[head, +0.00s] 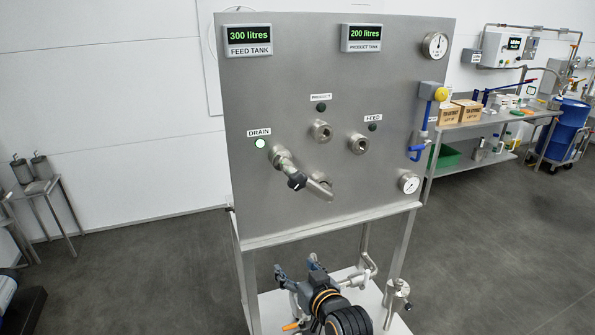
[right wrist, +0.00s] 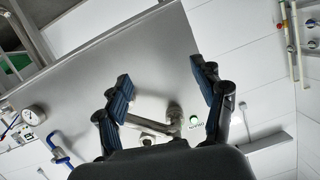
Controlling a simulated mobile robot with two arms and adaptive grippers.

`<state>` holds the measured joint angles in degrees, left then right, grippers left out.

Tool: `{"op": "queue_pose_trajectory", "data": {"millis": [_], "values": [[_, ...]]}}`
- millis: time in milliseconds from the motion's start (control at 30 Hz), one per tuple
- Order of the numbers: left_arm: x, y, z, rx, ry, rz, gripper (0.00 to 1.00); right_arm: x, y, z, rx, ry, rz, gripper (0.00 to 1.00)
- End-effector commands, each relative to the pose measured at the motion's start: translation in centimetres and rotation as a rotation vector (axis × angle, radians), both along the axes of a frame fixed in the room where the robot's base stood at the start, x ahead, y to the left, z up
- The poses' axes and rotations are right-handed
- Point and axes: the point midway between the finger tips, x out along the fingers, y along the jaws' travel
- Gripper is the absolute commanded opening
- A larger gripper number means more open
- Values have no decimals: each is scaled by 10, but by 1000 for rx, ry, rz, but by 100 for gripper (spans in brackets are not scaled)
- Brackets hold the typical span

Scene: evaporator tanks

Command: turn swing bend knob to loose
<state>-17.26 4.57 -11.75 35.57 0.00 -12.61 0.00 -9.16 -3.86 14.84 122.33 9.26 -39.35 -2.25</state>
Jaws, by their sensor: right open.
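The steel swing bend (head: 283,163) is a pipe elbow on the front of the grey panel (head: 250,95). It runs from beside the DRAIN label down and right toward a lower middle port. Its black knob (head: 297,181) sticks out at the middle of the bend. The bend (right wrist: 172,122) also shows in the right wrist view, beyond and between the fingers. My right gripper (head: 298,268) is open and empty, below the panel and in front of the stand, apart from the knob. My left gripper is not in view.
The panel has a PRODUCT port (head: 321,131), a FEED port (head: 358,144) and two tank displays. The DRAIN lamp (head: 260,143) is lit. A blue-handled valve (head: 428,105) hangs at the panel's right edge. A bench (head: 470,125) with boxes stands behind right.

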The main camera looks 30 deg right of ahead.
Motion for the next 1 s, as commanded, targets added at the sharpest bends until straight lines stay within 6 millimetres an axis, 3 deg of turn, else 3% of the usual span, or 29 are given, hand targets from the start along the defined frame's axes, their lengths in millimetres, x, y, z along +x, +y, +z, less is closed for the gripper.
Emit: {"op": "queue_pose_trajectory", "data": {"millis": [33,100,200,300,467,667,1000], "values": [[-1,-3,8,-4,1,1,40,-7,-8,49,-7,-69,-21,69],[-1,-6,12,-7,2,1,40,-19,-16,97,-20,-141,-42,69],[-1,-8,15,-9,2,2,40,-37,-22,145,-36,-217,-65,69],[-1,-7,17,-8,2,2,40,-49,-25,172,-46,-260,-77,69],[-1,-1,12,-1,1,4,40,-50,-27,181,-51,-282,-83,69],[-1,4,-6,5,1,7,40,-29,-32,179,-52,-286,-83,69],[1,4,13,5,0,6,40,41,-48,185,-50,-279,-83,69]]}}
